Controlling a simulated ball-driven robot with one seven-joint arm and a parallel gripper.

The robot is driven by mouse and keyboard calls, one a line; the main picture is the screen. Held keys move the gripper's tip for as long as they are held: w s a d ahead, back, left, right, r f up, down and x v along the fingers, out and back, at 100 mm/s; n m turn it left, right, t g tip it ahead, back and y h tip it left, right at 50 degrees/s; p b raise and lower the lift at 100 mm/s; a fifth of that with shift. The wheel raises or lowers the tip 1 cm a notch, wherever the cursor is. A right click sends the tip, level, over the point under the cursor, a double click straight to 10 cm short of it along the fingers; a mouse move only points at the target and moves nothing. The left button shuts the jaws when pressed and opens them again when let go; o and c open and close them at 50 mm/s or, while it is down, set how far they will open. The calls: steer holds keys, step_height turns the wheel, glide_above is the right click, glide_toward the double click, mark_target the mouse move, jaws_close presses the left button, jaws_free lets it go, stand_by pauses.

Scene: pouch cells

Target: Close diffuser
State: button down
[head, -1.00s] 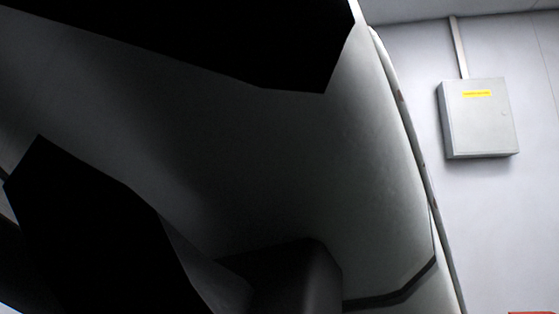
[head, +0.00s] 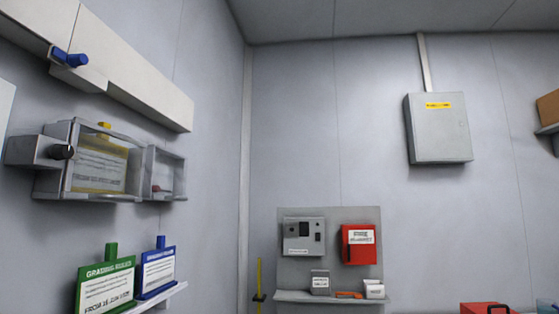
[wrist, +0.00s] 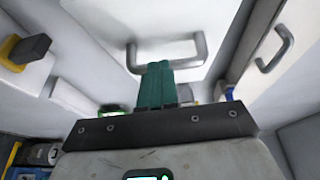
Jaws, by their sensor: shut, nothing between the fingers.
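No part is marked as the diffuser. The likeliest match is the long white wall box (head: 125,75) at the upper left of the head view, with a blue lever (head: 70,58) on its front. My gripper (wrist: 157,70) shows in the wrist view as teal fingers pressed together, with nothing between them. The fingertips overlap the lower edge of a grey bar handle (wrist: 166,53) on a white panel (wrist: 105,25); I cannot tell whether they touch. My gripper is not in the head view.
A clear case (head: 100,165) with a black knob hangs below the white box. Green (head: 105,285) and blue (head: 158,272) sign holders stand on a shelf. A grey wall cabinet (head: 438,130) is at right. The wrist view shows a yellow-black knob (wrist: 28,50) and a second handle (wrist: 272,48).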

steer(key=s+a+p, duration=0.2)
steer(key=a, duration=0.3)
steer(key=shift+a, duration=0.35)
steer(key=shift+s+r, duration=0.1)
steer(key=shift+s, duration=0.05)
steer(key=shift+p, duration=0.35)
